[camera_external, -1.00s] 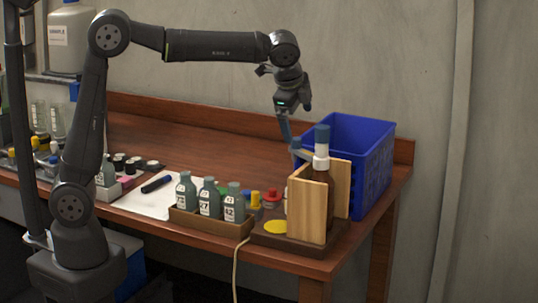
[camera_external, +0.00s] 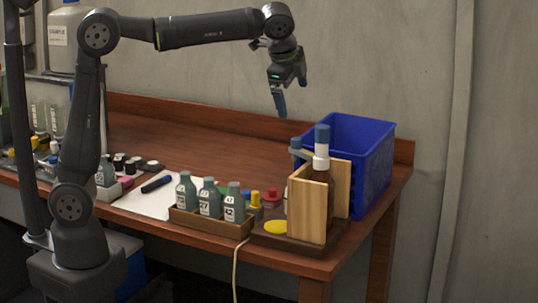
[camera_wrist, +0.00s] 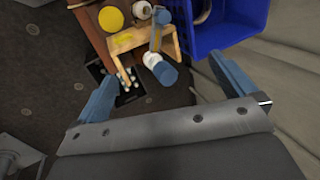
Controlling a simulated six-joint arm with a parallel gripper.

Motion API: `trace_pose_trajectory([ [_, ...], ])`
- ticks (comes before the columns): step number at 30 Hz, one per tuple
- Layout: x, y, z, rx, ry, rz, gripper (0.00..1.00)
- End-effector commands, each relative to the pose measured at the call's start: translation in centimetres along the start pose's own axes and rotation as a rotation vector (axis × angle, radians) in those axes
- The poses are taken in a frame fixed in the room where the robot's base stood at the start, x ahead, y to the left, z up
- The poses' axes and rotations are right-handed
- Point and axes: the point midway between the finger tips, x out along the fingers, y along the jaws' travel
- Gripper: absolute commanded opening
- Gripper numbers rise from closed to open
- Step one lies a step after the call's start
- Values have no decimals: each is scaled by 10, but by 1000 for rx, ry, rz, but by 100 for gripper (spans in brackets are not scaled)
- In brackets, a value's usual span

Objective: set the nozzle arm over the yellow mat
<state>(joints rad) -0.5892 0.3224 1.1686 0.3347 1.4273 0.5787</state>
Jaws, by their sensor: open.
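A bottle with a white collar and blue cap (camera_external: 322,134) stands upright between wooden panels on a dark base. Its nozzle arm (camera_external: 304,153) reaches from the collar leftward and back to a blue end, away from the yellow mat (camera_external: 275,227), which lies on the base at the front left. In the wrist view the nozzle arm (camera_wrist: 155,40) points upward from the collar. Two yellow patches show there; I cannot tell which is the mat. My gripper (camera_external: 279,103) is open and empty, above and apart from the nozzle arm; its fingers (camera_wrist: 165,86) frame the blue cap.
A blue bin (camera_external: 366,165) stands close behind the bottle holder. A tray of grey bottles (camera_external: 209,226) is to its left, with small coloured-lid jars (camera_external: 270,197) behind. A marker (camera_external: 157,184) lies on paper further left. The table's back middle is clear.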

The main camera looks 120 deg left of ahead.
Motion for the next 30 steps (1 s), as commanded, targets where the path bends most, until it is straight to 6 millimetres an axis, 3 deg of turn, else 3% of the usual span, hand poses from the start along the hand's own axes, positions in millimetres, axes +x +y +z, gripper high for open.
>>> trace_pose_trajectory([
  [6, -21, 0, 0, 0, 0, 0, 100],
  [14, -22, 0, 0, 0, -1, 1, 100],
  [23, -22, 0, 0, -1, 0, 0, 47],
  [26, -16, -4, 0, -20, 10, -14, 47],
  [30, 8, -24, 2, -115, 70, -80, 47],
])
